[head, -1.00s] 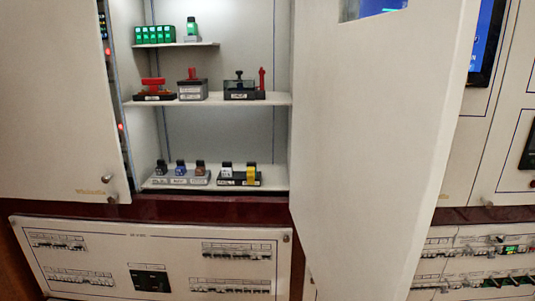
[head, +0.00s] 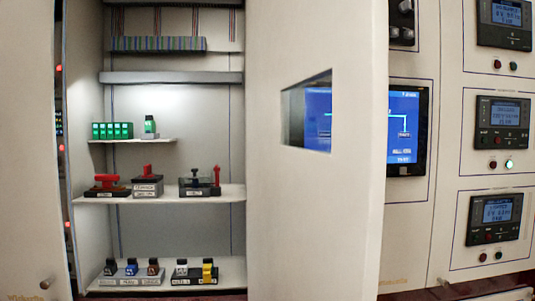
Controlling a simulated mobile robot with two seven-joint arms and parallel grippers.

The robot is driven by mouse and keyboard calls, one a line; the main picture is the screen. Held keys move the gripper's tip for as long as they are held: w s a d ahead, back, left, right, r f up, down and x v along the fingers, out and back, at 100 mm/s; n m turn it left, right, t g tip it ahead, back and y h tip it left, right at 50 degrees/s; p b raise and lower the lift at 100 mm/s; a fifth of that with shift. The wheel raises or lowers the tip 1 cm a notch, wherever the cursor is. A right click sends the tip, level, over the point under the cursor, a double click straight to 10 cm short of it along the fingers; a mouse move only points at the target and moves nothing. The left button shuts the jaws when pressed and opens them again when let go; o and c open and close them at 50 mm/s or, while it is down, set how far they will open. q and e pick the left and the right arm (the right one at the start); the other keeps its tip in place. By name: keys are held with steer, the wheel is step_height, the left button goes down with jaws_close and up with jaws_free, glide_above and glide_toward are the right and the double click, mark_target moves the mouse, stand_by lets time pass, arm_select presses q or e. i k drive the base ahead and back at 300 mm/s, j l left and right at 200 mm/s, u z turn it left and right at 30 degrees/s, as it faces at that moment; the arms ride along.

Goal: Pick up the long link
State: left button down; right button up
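No part labelled legibly as the long link can be picked out; the shelf labels are too small to read. In the head view, a red elongated piece (head: 105,181) lies on a dark holder at the left of the middle shelf (head: 130,199). Beside it stands a grey block with a red knob (head: 147,186). Further right is a dark see-through box with a black knob (head: 195,187), with an upright red piece (head: 216,175) at its right end. Neither of my grippers is in view.
The cabinet is open, its door (head: 315,220) standing out on the right, with a window. The upper shelf holds a row of green blocks (head: 112,131) and a single green piece (head: 150,126). The bottom shelf holds several small coloured pieces, one yellow (head: 208,268). Meter panels (head: 496,125) are at right.

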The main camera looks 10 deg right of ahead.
mark_target(108, 179)
steer(key=l+u, duration=0.15)
steer(key=l, duration=0.3)
steer(key=k+l+u, duration=0.1)
steer(key=l, duration=0.3)
steer(key=k+l+u, duration=0.15)
steer(key=l, duration=0.25)
steer(key=i+j, duration=0.2)
steer(key=j, duration=0.2)
steer(key=i+j, duration=0.25)
steer(key=j, duration=0.15)
steer(key=i+j, duration=0.2)
steer(key=j, duration=0.15)
steer(key=i+j, duration=0.2)
steer(key=j, duration=0.2)
steer(key=i+j, duration=0.2)
steer(key=j, duration=0.2)
